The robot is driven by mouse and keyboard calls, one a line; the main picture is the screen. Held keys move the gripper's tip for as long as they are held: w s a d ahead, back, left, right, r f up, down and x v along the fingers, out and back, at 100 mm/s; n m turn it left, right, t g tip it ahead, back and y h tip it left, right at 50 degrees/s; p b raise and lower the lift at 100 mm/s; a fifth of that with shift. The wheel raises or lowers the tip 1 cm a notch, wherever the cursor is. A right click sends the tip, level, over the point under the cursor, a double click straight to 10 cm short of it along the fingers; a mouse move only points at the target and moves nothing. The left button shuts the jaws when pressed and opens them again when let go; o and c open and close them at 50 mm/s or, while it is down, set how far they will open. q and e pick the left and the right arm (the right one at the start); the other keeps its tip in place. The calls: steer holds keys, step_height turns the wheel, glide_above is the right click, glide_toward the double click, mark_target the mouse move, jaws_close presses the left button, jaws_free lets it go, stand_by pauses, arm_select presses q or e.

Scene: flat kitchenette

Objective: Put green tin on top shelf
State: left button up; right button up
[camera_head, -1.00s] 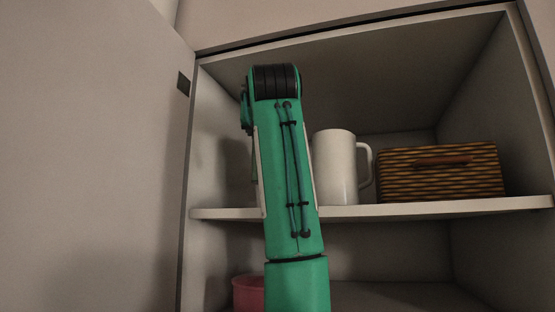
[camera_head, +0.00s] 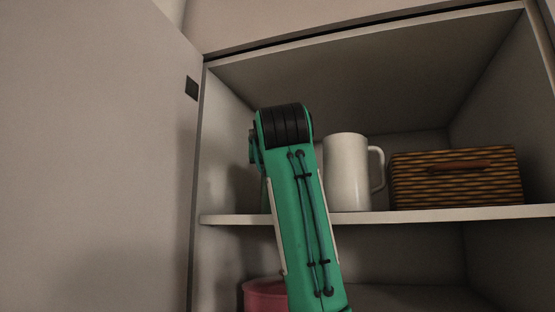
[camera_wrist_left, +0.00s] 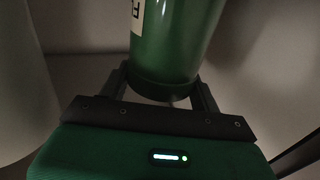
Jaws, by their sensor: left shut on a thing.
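The green tin (camera_wrist_left: 178,45) fills the upper middle of the left wrist view, with part of a pale label at its left. My left gripper (camera_wrist_left: 163,80) is shut on the tin near its base, one finger on each side. In the head view my green arm stands in front of the cupboard and hides the gripper and most or all of the tin. The top shelf (camera_head: 440,213) runs across the open cupboard behind the arm. Whether the tin touches the shelf cannot be told. My right gripper is out of view.
A white mug (camera_head: 346,172) and a woven basket (camera_head: 456,178) stand on the top shelf, right of my arm. A pink container (camera_head: 264,294) is on the level below. The open door (camera_head: 95,160) is at the left. The shelf's left end is partly hidden.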

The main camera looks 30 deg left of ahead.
arm_select(q)
steer(key=o, duration=1.8)
steer(key=shift+s, duration=0.1)
steer(key=shift+c, duration=0.2)
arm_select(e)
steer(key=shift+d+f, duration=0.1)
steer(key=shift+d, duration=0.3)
arm_select(q)
steer(key=shift+r, duration=0.15)
steer(key=b+v, duration=0.6)
steer(key=v, duration=0.6)
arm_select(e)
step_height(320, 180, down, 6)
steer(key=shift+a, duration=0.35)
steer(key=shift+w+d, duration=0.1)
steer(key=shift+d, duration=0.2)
